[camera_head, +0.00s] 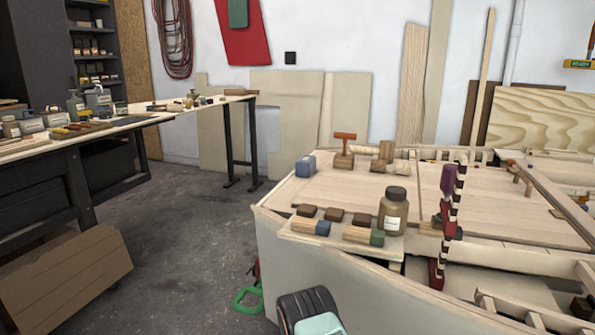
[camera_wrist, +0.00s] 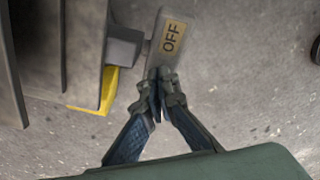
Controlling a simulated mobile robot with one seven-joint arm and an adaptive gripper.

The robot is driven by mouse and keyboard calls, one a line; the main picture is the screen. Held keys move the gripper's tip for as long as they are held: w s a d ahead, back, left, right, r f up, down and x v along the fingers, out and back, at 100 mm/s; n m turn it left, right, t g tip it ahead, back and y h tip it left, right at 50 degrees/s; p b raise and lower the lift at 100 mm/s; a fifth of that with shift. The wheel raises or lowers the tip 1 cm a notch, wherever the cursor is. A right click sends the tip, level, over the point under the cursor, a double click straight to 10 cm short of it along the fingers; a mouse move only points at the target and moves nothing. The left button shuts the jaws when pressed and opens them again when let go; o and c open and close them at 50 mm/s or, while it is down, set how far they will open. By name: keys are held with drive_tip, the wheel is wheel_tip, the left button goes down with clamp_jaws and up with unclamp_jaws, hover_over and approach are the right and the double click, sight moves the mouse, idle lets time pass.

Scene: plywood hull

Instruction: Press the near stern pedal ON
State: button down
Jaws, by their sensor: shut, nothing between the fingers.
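A grey pedal (camera_wrist: 171,40) with a tan label reading OFF shows in the wrist view, top centre, above the concrete floor. It joins a dark grey block (camera_wrist: 124,47) on its left. My gripper (camera_wrist: 157,77) is shut and empty, its two fingertips together at the pedal's lower end. I cannot tell whether the tips touch the pedal. In the head view, part of my arm shows at the bottom centre, and the fingertips and this pedal cannot be made out there.
A yellow piece (camera_wrist: 94,92) sits under the dark block, beside grey panels (camera_wrist: 58,45) at left. In the head view, a green loop (camera_head: 248,300) lies low beside the plywood hull (camera_head: 340,280). A workbench (camera_head: 95,140) stands at left; open floor lies between.

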wheel_tip(320, 180, up, 6)
drive_tip(key=p, duration=0.4)
drive_tip(key=shift+r, duration=0.25)
drive_tip(key=shift+w+a, duration=0.1)
